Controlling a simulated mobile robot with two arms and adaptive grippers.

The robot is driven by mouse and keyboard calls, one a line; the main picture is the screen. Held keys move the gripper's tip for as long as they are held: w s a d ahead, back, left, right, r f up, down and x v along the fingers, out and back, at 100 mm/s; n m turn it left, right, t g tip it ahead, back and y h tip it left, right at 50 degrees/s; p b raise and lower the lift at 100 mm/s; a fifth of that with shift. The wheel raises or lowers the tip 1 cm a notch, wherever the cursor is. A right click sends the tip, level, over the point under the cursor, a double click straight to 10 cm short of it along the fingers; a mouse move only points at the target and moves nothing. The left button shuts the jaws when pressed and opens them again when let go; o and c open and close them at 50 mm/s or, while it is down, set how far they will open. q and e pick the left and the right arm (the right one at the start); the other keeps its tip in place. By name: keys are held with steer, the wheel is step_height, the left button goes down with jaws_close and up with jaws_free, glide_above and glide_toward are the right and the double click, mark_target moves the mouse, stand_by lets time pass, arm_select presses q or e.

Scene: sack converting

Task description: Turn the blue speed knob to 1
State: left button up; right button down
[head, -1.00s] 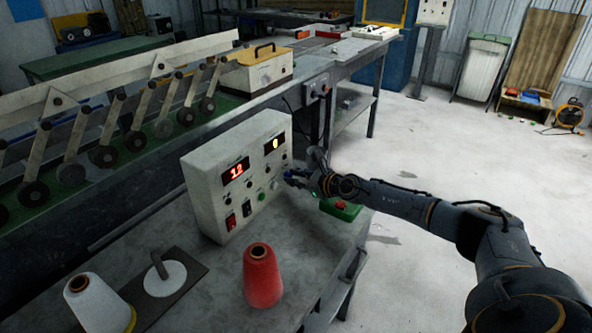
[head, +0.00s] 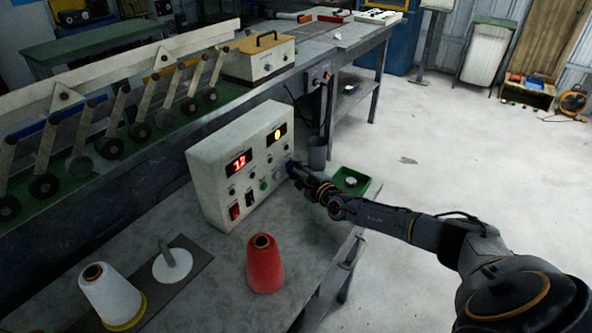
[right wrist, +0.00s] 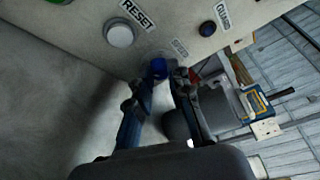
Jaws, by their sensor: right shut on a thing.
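The white control box (head: 212,171) stands on the grey table with two lit displays, the left one red and the right one yellow. The blue speed knob (right wrist: 159,68) is on its front panel, beside a label I cannot read clearly. My right gripper (right wrist: 162,80) is shut on the knob, one finger on each side of it. In the head view the right gripper (head: 297,172) covers most of the knob at the box's right end. The knob's pointer and scale are hidden. My left gripper is in neither view.
The RESET button (right wrist: 120,34) and the GUARD button (right wrist: 207,28) are close to the knob. A red thread cone (head: 265,265), a white cone (head: 112,296) and a green tray (head: 362,188) stand on the table.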

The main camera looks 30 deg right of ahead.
steer(key=shift+n, duration=0.3)
stand_by(0.4)
steer(key=c, duration=1.2)
jaws_free()
steer(key=shift+w, duration=0.15)
steer(key=shift+s+f, duration=0.1)
steer(key=shift+s, duration=0.3)
steer(key=s, duration=0.7)
steer(key=s+r, duration=0.1)
steer(key=s, duration=0.3)
steer(key=shift+s, duration=0.1)
